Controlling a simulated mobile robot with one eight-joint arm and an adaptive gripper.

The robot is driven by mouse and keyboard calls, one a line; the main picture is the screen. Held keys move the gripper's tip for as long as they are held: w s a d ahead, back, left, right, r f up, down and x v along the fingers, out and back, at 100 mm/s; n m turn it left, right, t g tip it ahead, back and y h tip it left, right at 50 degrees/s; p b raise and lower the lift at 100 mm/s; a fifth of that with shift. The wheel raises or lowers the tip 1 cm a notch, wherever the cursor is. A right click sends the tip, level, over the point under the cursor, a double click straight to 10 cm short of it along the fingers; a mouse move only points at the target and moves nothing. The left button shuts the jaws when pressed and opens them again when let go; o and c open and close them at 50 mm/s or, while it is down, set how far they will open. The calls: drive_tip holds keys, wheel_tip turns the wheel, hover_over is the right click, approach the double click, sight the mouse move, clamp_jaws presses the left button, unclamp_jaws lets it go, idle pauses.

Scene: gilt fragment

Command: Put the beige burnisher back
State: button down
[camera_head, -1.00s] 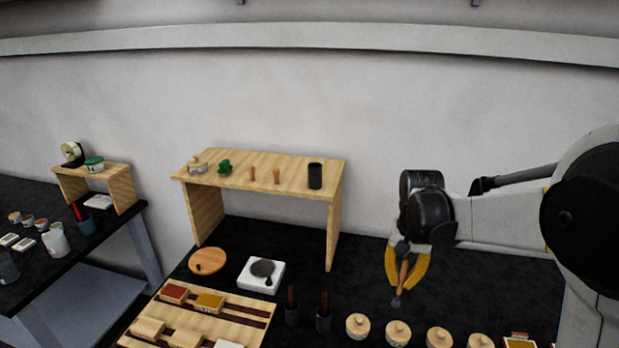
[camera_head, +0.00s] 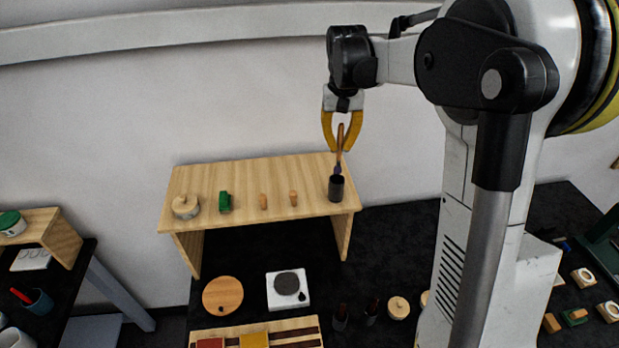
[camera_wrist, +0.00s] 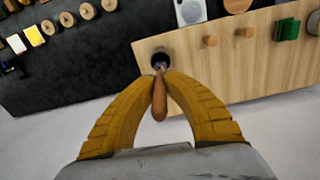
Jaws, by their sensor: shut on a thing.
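My gripper (camera_head: 341,148) has yellow fingers and is shut on the burnisher (camera_head: 340,137), which has an orange-brown handle and a small purplish tip. The burnisher hangs nearly upright, tip down. A dark cup (camera_head: 337,190) stands on the right end of the wooden shelf, directly under the tip. The tip is at or just above the cup's mouth; I cannot tell if it is inside. In the wrist view the burnisher (camera_wrist: 160,100) points at the round dark mouth of the cup (camera_wrist: 161,59). My fingers hide part of the handle.
The wooden shelf (camera_head: 265,180) also carries a lidded pot (camera_head: 186,207), a green object (camera_head: 225,202) and two small wooden pegs (camera_head: 263,201). Below stand a round wooden board (camera_head: 222,296) and a white scale-like block (camera_head: 288,290). Above the shelf is free room before the wall.

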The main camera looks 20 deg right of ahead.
sight(339, 165)
drive_tip(key=shift+w+a, duration=0.1)
drive_tip(key=shift+w, duration=0.05)
drive_tip(key=f, duration=0.5)
drive_tip(key=shift+d+f+p, duration=0.1)
drive_tip(key=shift+d+p, duration=0.15)
drive_tip(key=shift+p, duration=0.15)
wheel_tip(339, 165, down, 4)
drive_tip(key=shift+f+p, duration=0.15)
drive_tip(key=shift+p, duration=0.15)
drive_tip(key=shift+a, duration=0.1)
drive_tip(key=shift+f, duration=0.1)
drive_tip(key=c, duration=1.5)
unclamp_jaws()
drive_tip(key=shift+c, duration=0.2)
